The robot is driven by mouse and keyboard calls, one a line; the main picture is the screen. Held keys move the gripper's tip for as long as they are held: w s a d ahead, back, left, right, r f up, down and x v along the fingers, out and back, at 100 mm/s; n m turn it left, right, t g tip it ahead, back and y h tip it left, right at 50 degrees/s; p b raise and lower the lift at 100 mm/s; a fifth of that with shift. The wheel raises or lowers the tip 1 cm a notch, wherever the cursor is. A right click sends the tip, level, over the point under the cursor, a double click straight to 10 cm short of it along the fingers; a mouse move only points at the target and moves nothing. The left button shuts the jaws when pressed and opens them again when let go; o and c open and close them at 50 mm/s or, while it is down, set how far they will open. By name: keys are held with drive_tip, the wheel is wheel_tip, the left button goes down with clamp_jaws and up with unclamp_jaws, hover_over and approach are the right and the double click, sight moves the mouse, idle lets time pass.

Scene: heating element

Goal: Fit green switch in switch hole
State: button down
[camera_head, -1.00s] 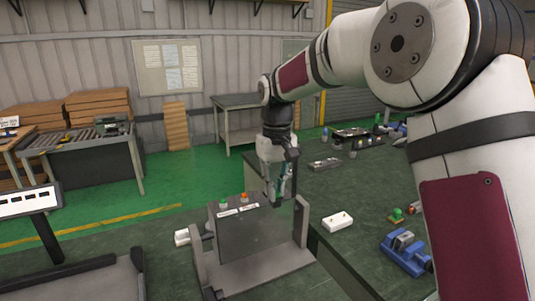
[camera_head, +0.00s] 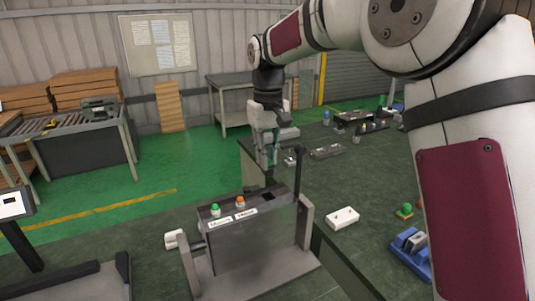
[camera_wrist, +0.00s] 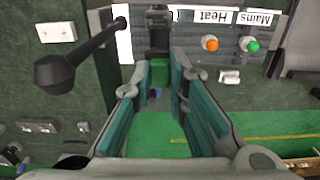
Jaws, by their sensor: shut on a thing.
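The heater control box (camera_head: 255,235) stands on the bench, with a dark square switch hole (camera_head: 267,195) at the right end of its top. In the wrist view the hole (camera_wrist: 159,40) lies just past the fingertips. My gripper (camera_head: 270,158) is above and behind the hole in the head view, pointing down. In the wrist view my gripper (camera_wrist: 163,82) is shut on the small green switch (camera_wrist: 159,72) between its fingertips. The switch appears apart from the hole; its exact height above it cannot be told. The switch cannot be made out in the head view.
A black-knobbed lever (camera_head: 299,152) rises right of the hole, close to my gripper. A green button (camera_head: 215,210) and an orange button (camera_head: 240,202) sit on the box's left. A white block (camera_head: 342,217) and a blue device (camera_head: 410,252) lie to the right.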

sight(268, 175)
drive_tip(key=shift+f, duration=2.9)
drive_tip(key=shift+f+b, duration=0.45)
drive_tip(key=shift+f, duration=1.25)
drive_tip(key=c, duration=1.5)
unclamp_jaws()
wheel_tip(268, 175, up, 12)
drive_tip(key=shift+s, duration=0.1)
